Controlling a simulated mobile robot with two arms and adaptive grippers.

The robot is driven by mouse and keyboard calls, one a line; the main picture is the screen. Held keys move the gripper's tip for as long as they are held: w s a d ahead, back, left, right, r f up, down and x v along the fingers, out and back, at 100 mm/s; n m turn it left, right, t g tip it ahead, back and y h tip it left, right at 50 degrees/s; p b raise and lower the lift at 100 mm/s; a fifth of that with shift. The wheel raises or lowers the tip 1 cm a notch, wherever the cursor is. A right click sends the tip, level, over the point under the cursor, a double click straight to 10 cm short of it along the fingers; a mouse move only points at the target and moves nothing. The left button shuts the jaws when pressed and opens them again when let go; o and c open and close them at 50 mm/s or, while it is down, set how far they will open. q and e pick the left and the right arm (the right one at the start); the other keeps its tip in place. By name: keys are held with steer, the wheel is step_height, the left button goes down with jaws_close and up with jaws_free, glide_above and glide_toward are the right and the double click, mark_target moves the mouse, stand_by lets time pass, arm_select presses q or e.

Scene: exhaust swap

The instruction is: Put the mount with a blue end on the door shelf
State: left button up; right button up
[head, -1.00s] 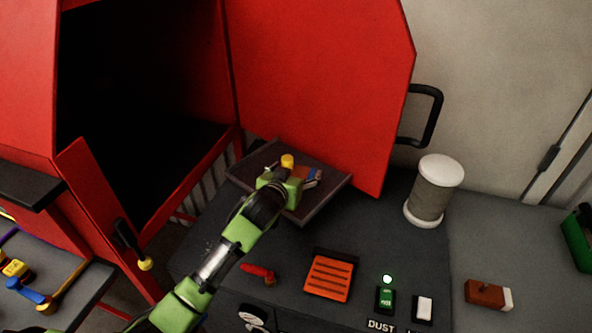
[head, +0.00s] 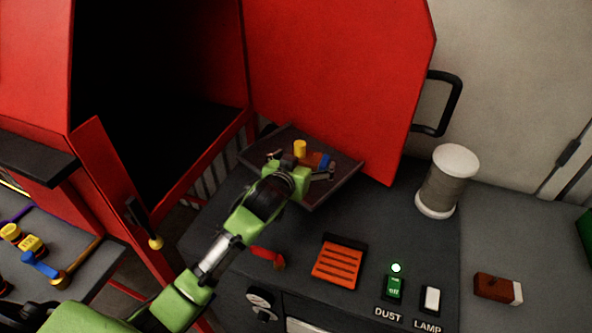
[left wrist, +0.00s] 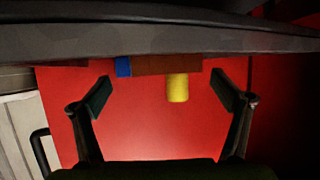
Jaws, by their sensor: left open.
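The mount with a blue end (head: 314,158) lies on the door shelf (head: 340,184), a dark tray on the red door. It has a brown body, a blue end and a yellow cylinder. My left gripper (head: 300,171) is open at the shelf, just in front of the mount. In the left wrist view, the mount's brown body (left wrist: 165,65) spans the space ahead of the open fingers (left wrist: 160,88), with the blue end at left and the yellow cylinder pointing down. The fingers look apart from it. Part of the mount is hidden behind the gripper in the head view. My right gripper is out of view.
The red door (head: 335,80) with a black handle (head: 450,105) stands open behind the shelf. On the grey bench are a white-capped cylinder (head: 447,182), an orange grille (head: 338,265), a red lever (head: 266,254) and a brown block (head: 492,287). Yellow and blue parts (head: 35,256) lie at left.

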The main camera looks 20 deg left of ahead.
arm_select(q)
steer(key=b+v, duration=0.1)
steer(key=v, duration=0.7)
steer(key=shift+s+r, duration=0.2)
steer(key=shift+s, duration=0.1)
stand_by(0.9)
